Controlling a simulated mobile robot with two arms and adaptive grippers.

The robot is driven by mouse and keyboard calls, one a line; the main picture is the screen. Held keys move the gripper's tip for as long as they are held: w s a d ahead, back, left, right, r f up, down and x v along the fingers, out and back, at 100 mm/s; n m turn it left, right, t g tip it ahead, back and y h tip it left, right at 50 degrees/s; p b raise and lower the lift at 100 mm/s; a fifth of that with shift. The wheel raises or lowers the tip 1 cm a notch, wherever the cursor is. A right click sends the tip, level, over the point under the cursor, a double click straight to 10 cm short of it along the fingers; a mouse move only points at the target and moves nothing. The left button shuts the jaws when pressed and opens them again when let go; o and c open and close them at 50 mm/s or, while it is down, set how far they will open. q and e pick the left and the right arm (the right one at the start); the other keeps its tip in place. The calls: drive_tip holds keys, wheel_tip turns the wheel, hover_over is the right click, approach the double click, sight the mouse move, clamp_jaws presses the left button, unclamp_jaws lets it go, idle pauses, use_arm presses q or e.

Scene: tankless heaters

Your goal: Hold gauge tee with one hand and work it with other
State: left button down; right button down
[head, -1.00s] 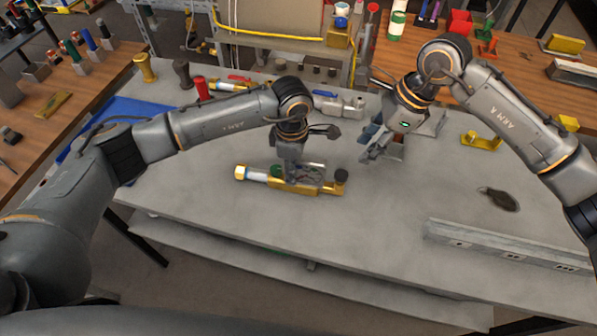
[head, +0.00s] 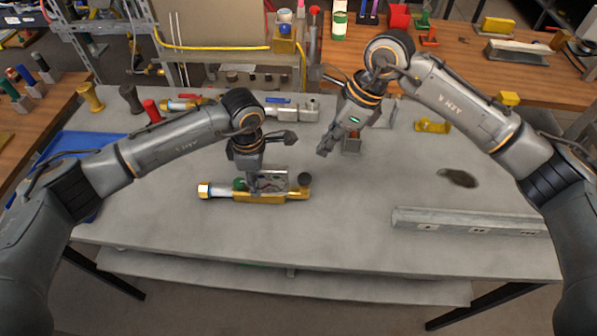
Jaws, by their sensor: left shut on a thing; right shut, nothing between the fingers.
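My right gripper (head: 323,152) is shut and empty.
A valve assembly with a blue lever (head: 290,108) lies behind my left gripper. Yellow, dark and red posts (head: 152,110) stand at the back left near a blue mat (head: 75,148). A grey rail (head: 470,222) lies at the front right.

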drive_tip(key=d+r+m+y, duration=0.1)
drive_tip(key=m, duration=1.1)
drive_tip(key=d+m+y, duration=0.2)
drive_tip(key=m, duration=0.9)
drive_tip(key=s+d+r+m+t+y, duration=0.1)
drive_tip(key=m, duration=1.1)
drive_tip(key=shift+d+r+m+y, duration=0.3)
drive_tip(key=shift+d+r, duration=0.05)
hover_over(300, 176)
drive_tip(key=d, duration=0.3)
wheel_tip(300, 176, down, 7)
drive_tip(key=shift+s+f, duration=0.2)
drive_tip(key=shift+f, duration=1.85)
